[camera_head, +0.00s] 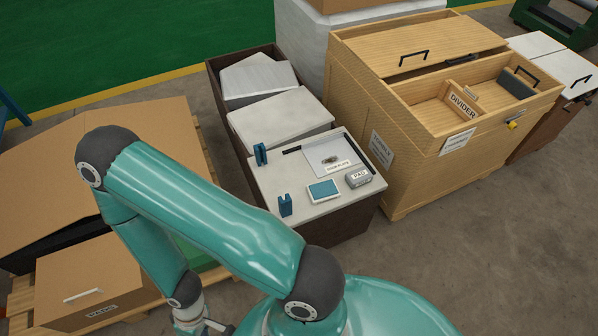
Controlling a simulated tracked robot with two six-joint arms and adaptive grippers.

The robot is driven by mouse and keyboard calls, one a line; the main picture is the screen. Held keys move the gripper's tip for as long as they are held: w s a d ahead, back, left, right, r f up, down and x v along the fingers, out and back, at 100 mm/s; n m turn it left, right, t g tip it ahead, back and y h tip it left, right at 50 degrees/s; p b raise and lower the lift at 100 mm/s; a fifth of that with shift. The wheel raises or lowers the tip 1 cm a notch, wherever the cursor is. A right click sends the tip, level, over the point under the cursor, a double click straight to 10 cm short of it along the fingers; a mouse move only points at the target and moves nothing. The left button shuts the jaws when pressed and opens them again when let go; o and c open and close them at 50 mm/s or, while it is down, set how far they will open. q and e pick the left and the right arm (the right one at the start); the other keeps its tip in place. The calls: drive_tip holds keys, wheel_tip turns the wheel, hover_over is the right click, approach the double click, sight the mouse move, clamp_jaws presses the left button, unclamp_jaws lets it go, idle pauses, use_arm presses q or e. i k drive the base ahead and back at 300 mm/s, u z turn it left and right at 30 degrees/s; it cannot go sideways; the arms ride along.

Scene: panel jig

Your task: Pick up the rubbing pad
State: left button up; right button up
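A small grey block labelled PAD (359,178) lies on the light top of a dark-sided bench (290,203), near its right edge. A blue rectangular piece in a white frame (323,190) lies just left of it. My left gripper (212,325) shows only in part at the bottom edge, low and well to the left of the pad, apart from the bench. Its fingertips are cut off, so I cannot tell whether it is open or shut. My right gripper is not in view.
Two blue upright holders (261,154) (285,205) stand on the bench's left side. A white sheet with a small label (328,156) lies behind the pad. A wooden cabinet with a DIVIDER label (463,105) stands close right. Cardboard boxes (95,285) are at left.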

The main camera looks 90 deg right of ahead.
sight(361, 176)
drive_tip(key=z, duration=0.2)
drive_tip(key=i, duration=0.3)
drive_tip(key=z, duration=2.85)
drive_tip(key=i, duration=0.25)
drive_tip(key=z, duration=1)
drive_tip(key=k, duration=0.3)
drive_tip(key=z, duration=0.65)
drive_tip(key=i, duration=1.35)
drive_tip(key=u, duration=0.55)
